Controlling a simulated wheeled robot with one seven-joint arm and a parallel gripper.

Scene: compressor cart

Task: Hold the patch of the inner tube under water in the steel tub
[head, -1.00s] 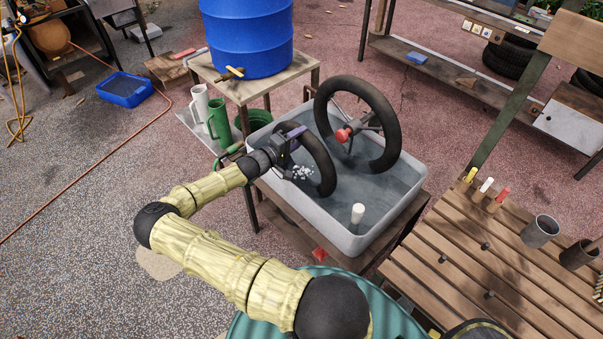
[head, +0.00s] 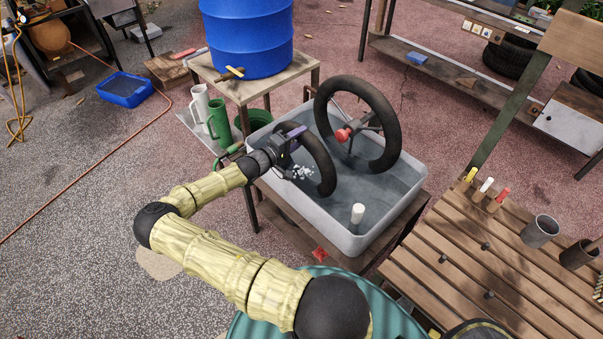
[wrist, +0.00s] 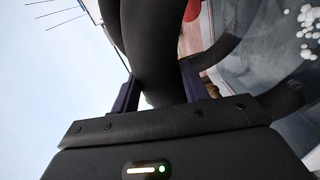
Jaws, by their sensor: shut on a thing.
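The grey tub (head: 262,187) holds water (head: 385,185) and stands on a low wooden stand. My gripper (head: 290,138) is over the tub's left side, shut on a black inner tube (head: 326,165). The tube stands upright, its lower part in the water and its upper part above it. White bubbles (head: 303,172) cluster on the water inside the ring, close to its lower edge. In the wrist view the tube (wrist: 155,50) passes between the purple fingers of my gripper (wrist: 158,90), and bubbles (wrist: 308,25) show at upper right. I cannot make out the patch.
A second black ring (head: 398,130) stands upright at the tub's back on a holder with a red knob (head: 343,135). A blue barrel (head: 245,35) stands behind, and a slatted bench (head: 450,240) is at right.

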